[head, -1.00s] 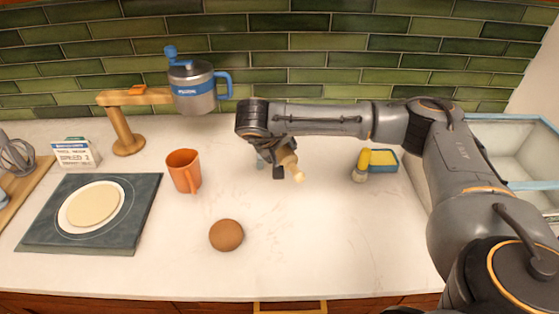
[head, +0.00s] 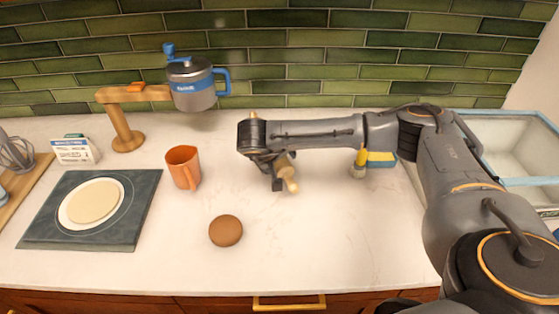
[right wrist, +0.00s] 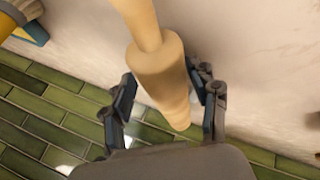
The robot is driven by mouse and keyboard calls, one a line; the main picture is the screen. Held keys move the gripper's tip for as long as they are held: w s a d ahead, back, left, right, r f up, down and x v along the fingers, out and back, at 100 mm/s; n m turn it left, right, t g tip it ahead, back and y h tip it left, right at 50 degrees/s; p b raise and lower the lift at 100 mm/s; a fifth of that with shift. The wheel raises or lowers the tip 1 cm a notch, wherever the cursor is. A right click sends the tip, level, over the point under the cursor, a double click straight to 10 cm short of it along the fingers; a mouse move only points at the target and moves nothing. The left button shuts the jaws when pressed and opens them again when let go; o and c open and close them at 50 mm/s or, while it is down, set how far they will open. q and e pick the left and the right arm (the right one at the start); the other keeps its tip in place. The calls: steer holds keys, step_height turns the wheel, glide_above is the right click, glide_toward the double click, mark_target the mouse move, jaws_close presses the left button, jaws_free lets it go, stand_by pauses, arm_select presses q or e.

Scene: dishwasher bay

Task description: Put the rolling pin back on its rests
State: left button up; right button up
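The pale wooden rolling pin (head: 286,170) shows below my right wrist in the head view, over the middle of the counter. Its near handle points toward the front; a pale tip shows above my wrist. My right gripper (head: 272,176) is around it, partly hidden by my arm. In the right wrist view, the rolling pin (right wrist: 158,72) lies between both fingers of my right gripper (right wrist: 165,100), which appear closed against its sides. I cannot make out the rests; my arm covers part of the counter. My left gripper is not in view.
An orange mug (head: 183,167) and a brown ball-like item (head: 225,231) stand left of my gripper. A wooden stand (head: 122,128), a blue-grey canister (head: 192,84) and a dark board (head: 45,229) are further left. A yellow-topped bottle (head: 359,163) and sponge (head: 381,159) sit right. The front middle is clear.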

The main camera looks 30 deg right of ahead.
steer(key=shift+r, duration=0.1)
steer(key=shift+r, duration=0.2)
steer(key=b+v, duration=0.2)
steer(key=v, duration=1)
steer(key=shift+a+b, duration=0.1)
steer(key=shift+b, duration=0.25)
